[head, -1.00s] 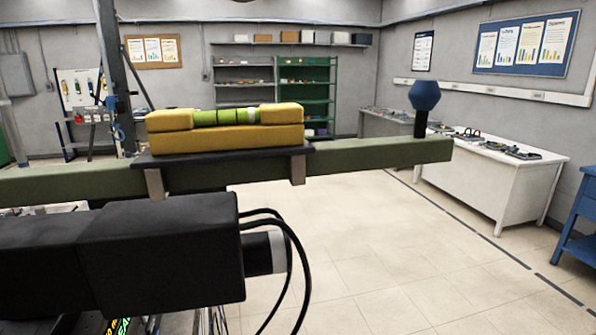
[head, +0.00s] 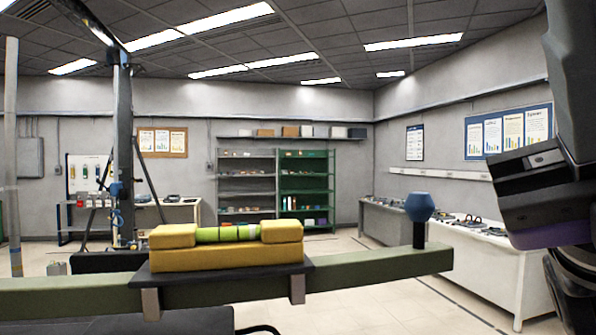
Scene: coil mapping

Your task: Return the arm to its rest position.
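Part of my arm, dark with a grey block and a purple band (head: 540,200), shows along the right edge. The fingers of my gripper do not show, and the rest of the arm lies outside the picture. Ahead of me a green beam (head: 385,264) runs across the lower part of the head view. On it a black plate carries a yellow padded cradle (head: 225,257) with a bright green cylinder (head: 228,233) lying in it. A blue faceted knob (head: 419,207) stands upright on a black post near the beam's right end. My arm part appears apart from the knob.
White benches (head: 495,265) with small items run along the right wall. Open shelves (head: 247,185) stand at the back. A dark upright post (head: 123,150) rises at left. Pale floor (head: 385,305) shows clear between beam and right bench.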

